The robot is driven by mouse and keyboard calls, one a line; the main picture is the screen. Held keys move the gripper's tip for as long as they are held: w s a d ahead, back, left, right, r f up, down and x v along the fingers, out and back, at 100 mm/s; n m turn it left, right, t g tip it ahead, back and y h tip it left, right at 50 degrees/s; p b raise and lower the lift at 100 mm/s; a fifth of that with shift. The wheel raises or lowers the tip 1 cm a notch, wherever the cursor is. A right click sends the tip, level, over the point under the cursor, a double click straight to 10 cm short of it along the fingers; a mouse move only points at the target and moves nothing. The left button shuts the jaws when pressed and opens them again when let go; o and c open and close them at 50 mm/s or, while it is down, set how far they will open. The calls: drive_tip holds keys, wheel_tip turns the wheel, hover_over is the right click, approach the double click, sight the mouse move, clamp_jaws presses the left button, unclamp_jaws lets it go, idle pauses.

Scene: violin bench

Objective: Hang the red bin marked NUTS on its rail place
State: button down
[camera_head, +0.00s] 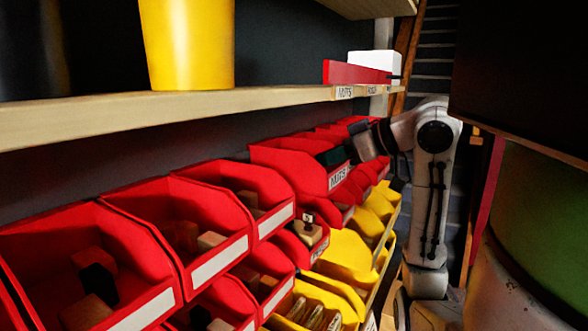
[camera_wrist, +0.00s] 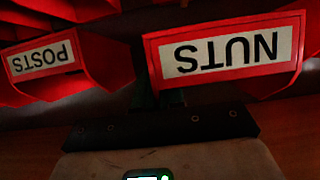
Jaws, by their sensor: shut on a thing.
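The red bin marked NUTS (camera_head: 290,165) is at the upper row of bins in the head view, its white label facing outward. It overlaps the neighbouring bins in the picture, and I cannot tell whether it sits on the rail. My gripper (camera_head: 336,156) is at its front right side, shut on it. In the wrist view the NUTS bin (camera_wrist: 225,82) appears upside down, close above my gripper (camera_wrist: 158,98). The fingertips are dark and partly hidden. The rail behind the bin is hidden.
Red bins (camera_head: 212,255) fill the rows to the left, with yellow bins (camera_head: 345,255) below. A bin marked POSTS (camera_wrist: 95,75) is beside the NUTS bin in the wrist view. A wooden shelf (camera_head: 190,104) runs above, bearing a yellow container (camera_head: 187,45) and a NUTS label (camera_head: 345,92).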

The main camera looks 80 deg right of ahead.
drive_tip(key=shift+w+d, duration=0.25)
drive_tip(key=shift+w, duration=0.55)
drive_tip(key=shift+w+d, duration=0.25)
drive_tip(key=shift+w, duration=0.5)
idle(1.4)
drive_tip(key=shift+f+b, duration=0.5)
drive_tip(key=shift+f, duration=0.35)
idle(0.6)
drive_tip(key=c, duration=1.2)
unclamp_jaws()
drive_tip(key=shift+o, duration=0.2)
drive_tip(key=b+v, duration=0.1)
drive_tip(key=v, duration=1)
